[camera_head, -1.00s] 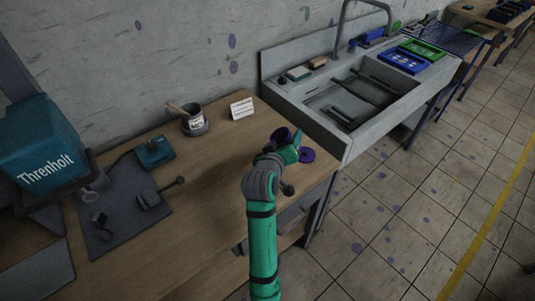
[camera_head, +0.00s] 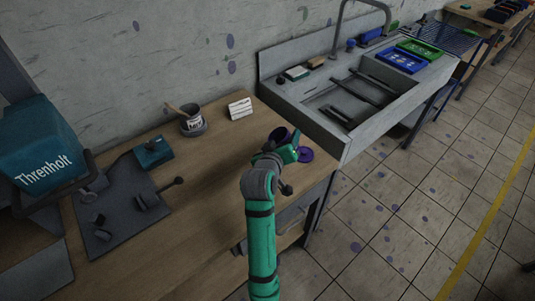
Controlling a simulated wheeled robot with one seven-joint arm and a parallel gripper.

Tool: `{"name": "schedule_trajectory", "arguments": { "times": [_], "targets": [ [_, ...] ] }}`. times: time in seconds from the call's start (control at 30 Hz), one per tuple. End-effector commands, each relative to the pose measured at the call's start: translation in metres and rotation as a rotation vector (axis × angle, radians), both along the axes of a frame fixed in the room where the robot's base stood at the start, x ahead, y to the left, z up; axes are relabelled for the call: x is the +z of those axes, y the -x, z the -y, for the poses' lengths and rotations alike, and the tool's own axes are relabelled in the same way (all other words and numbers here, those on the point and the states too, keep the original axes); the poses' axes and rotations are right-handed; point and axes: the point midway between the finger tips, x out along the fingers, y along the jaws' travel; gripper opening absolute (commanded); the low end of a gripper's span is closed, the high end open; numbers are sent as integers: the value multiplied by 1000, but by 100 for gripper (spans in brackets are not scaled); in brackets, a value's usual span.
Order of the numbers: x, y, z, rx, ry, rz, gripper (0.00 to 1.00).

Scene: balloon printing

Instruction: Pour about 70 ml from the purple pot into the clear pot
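My gripper (camera_head: 291,150) is at the end of my green arm, over the right end of the wooden table near the sink. A dark purple round thing (camera_head: 278,135) shows just behind the gripper, partly hidden by it. A second purple round thing (camera_head: 306,155) lies right of the gripper near the table edge. I cannot tell which of them is the purple pot, or whether the fingers hold either one. The fingers are too small and covered to read. I cannot make out a clear pot.
A grey pot (camera_head: 191,118) with a label and a stick stands at the back of the table (camera_head: 215,190), beside a white card (camera_head: 240,108). A teal box (camera_head: 153,152) and dark tools lie left. A sink (camera_head: 350,95) adjoins at right. The table's middle is bare.

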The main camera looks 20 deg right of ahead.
Motion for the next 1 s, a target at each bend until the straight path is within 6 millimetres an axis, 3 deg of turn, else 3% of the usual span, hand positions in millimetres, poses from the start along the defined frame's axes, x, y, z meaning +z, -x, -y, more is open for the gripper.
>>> {"name": "schedule_trajectory", "arguments": {
  "times": [1.0],
  "targets": [
    [2, 4, 2, -1, 133, -59, 28]
  ]
}}
